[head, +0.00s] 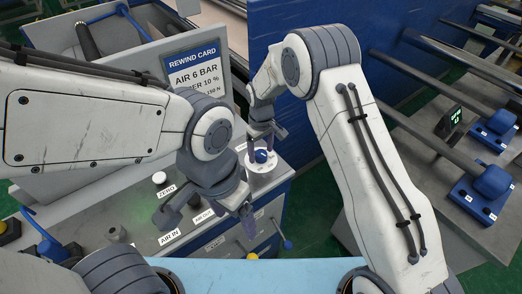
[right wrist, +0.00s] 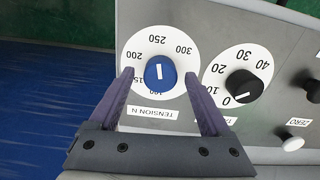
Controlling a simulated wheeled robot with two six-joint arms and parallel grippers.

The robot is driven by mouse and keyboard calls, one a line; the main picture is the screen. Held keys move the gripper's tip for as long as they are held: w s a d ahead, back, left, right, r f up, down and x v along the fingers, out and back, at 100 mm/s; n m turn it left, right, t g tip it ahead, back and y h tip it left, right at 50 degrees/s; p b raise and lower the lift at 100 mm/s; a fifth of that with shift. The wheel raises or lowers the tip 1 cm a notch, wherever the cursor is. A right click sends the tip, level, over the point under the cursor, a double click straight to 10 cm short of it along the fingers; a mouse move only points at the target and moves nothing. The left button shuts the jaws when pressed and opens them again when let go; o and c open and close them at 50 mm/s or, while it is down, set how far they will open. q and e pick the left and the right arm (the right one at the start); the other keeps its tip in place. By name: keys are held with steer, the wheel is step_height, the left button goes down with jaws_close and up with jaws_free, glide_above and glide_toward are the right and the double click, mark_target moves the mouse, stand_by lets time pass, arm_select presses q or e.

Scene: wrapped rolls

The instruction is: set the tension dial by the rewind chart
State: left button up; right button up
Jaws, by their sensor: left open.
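The tension dial has a blue knob (right wrist: 160,73) on a white scale plate (right wrist: 136,52), upside down in the right wrist view. Its white line stands about vertical there, in line with 250 at the top; I cannot tell which end is the pointer. My right gripper (right wrist: 157,75) is open, its purple fingers on either side of the knob with gaps. In the head view it points down over the blue knob (head: 261,156). The rewind card (head: 194,72) reads AIR 6 BAR, 10 % and 150 N, partly covered by my left arm. My left gripper (head: 207,214) is open and empty above the console front.
Beside the tension dial is a black knob (right wrist: 243,86) on a 0 to 40 scale. A white ZERO button (head: 159,179) stands on the console. A yellow ball (head: 251,257) and blue lever (head: 285,243) stick out in front. Rollers with blue brackets (head: 492,180) are at right.

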mark_target(261, 152)
steer(key=shift+r, duration=0.1)
steer(key=shift+r, duration=0.35)
step_height(261, 152, up, 10)
steer(key=b, duration=0.2)
steer(key=shift+f, duration=0.2)
